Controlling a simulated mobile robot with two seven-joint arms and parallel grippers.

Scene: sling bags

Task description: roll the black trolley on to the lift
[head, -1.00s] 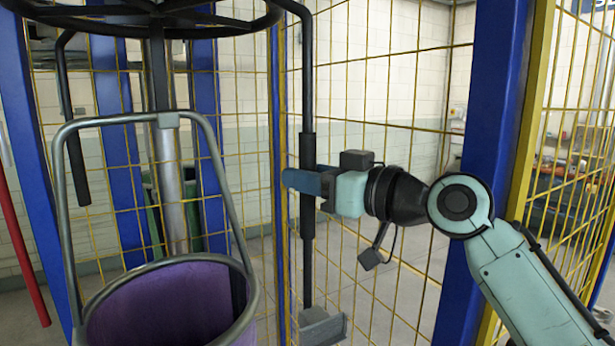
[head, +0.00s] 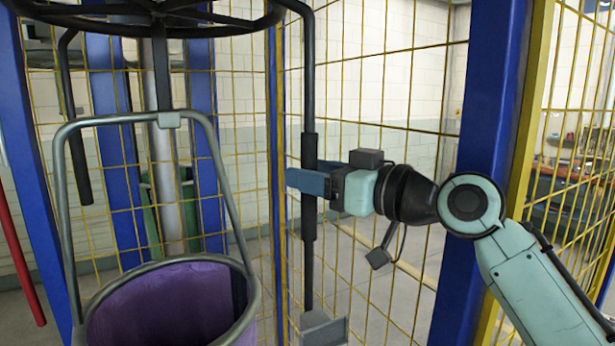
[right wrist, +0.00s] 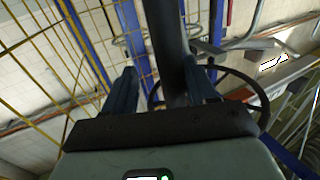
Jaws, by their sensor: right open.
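A black round frame (head: 150,22) with rods hanging from it fills the upper left of the head view; it looks like the black trolley. One long black rod (head: 308,240) drops from its right side, with a thicker sleeve midway and a grey block at its foot. My right gripper (head: 306,183) is at this sleeve, its blue fingers reaching across it from the right. In the right wrist view the rod (right wrist: 167,45) stands between the two separated fingers (right wrist: 160,85); contact cannot be told. My left gripper is out of view. I cannot make out the lift.
A purple bag (head: 165,305) with a grey tubular handle hangs below the frame. Yellow mesh fencing (head: 385,100) stands behind the rod, with a blue post (head: 490,130) close behind my right arm. A red pole (head: 18,240) leans at the far left.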

